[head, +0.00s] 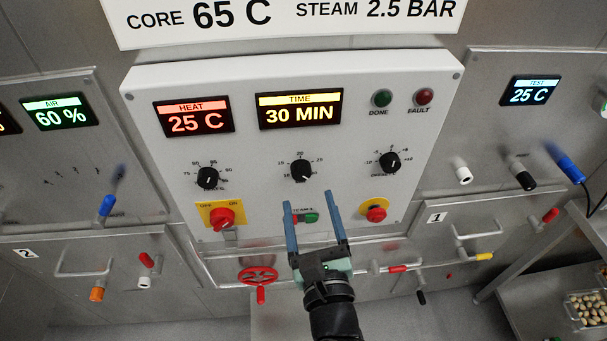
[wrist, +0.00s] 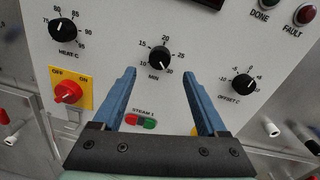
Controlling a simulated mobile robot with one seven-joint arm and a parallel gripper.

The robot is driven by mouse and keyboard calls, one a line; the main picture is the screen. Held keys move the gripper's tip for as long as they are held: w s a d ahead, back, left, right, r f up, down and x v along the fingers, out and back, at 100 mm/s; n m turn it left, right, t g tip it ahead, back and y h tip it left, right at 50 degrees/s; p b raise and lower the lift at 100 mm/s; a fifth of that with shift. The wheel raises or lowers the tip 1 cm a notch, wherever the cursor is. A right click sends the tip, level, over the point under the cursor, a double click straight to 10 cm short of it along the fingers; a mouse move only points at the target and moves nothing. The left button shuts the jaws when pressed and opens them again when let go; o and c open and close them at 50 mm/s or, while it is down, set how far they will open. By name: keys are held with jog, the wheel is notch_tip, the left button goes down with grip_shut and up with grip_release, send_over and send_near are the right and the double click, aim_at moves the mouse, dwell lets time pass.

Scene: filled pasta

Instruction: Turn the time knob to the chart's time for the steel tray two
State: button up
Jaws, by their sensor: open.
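The time knob (head: 302,171) is a black dial marked MIN in the middle of the white control panel. In the wrist view the time knob (wrist: 159,58) has its white pointer toward the lower right, near 30. The TIME display (head: 300,108) reads 30 MIN. My gripper (head: 309,198) is open and empty, just below the time knob. In the wrist view my gripper (wrist: 159,74) has one blue finger on each side below the knob, apart from it. A white sign (head: 285,18) shows CORE 65 C and STEAM 2.5 BAR; its upper part is cut off. No steel tray two is identifiable.
The heat knob (head: 207,178) and offset knob (head: 390,162) flank the time knob. Below are a red on/off switch (head: 222,217), green and red steam buttons (wrist: 141,121), a red stop button (head: 376,213) and a red handwheel (head: 258,276). A shelf tray (head: 576,309) stands lower right.

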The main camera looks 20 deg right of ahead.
aim_at(302, 176)
jog(key=shift+p+x, duration=0.4)
jog(key=shift+x, duration=2.65)
grip_shut()
